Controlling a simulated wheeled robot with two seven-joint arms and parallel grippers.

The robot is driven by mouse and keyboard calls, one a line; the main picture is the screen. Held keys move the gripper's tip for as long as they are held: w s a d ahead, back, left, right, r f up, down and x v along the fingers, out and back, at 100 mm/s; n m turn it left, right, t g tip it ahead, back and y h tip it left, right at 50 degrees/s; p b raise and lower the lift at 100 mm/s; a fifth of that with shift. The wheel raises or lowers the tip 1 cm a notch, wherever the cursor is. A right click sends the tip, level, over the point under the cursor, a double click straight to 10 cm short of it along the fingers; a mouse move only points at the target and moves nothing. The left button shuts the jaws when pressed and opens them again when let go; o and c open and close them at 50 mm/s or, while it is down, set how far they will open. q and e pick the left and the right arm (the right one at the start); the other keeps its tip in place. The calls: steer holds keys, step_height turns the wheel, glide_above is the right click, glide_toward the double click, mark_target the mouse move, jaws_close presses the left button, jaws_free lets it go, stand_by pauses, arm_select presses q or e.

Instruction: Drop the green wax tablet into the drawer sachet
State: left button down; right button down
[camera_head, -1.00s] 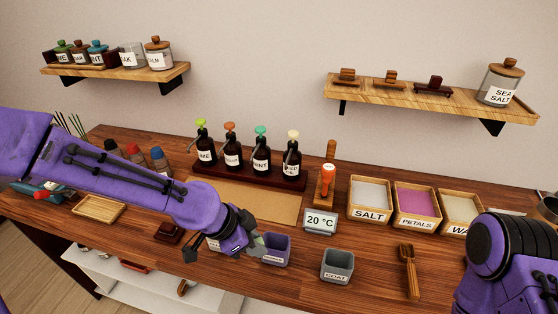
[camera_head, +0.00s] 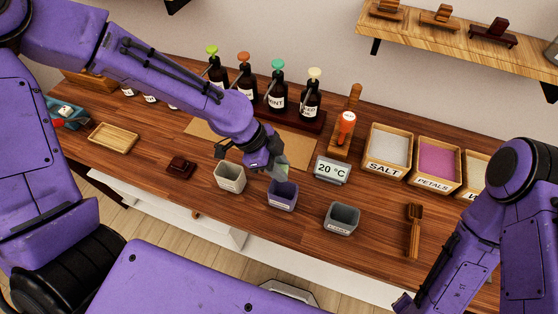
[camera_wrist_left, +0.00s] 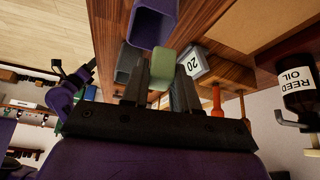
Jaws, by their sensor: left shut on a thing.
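My left gripper (camera_head: 279,169) is shut on the pale green wax tablet (camera_head: 283,172), just above the back rim of the purple cup (camera_head: 282,197). The wrist view shows the tablet (camera_wrist_left: 163,66) between the two dark fingers, beside the purple cup (camera_wrist_left: 152,24) in the picture. A cream cup (camera_head: 230,178) stands to the left and a grey cup (camera_head: 342,219), seemingly labelled COAT, to the right. The purple and cream labels are too small to read, so I cannot tell which is the drawer sachet. My right arm is at the right; its jaws are not clear.
A temperature display (camera_head: 332,170) reading 20 °C stands behind the cups. Pump bottles (camera_head: 277,91) stand on a rack at the back. Trays of salt (camera_head: 389,148) and petals (camera_head: 438,164) and a wooden fork (camera_head: 413,230) are on the right. A wooden tray (camera_head: 114,137) is at left.

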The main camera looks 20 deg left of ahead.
arm_select(q)
steer(key=shift+w, duration=0.1)
steer(key=shift+s+r, duration=0.1)
steer(key=shift+s, duration=0.15)
steer(key=c, duration=0.9)
jaws_free()
steer(key=shift+s+r, duration=0.1)
steer(key=shift+s, duration=0.15)
steer(key=shift+o, duration=0.6)
steer(key=shift+s, duration=0.15)
steer(key=shift+w+a, duration=0.1)
steer(key=shift+w, duration=0.25)
steer(key=shift+a+r, duration=0.15)
steer(key=shift+r, duration=0.15)
steer(key=v, duration=0.9)
steer(key=shift+s+a+r, duration=0.15)
steer(key=shift+s+r, duration=0.1)
steer(key=shift+r, duration=0.1)
arm_select(e)
steer(key=shift+s, duration=0.25)
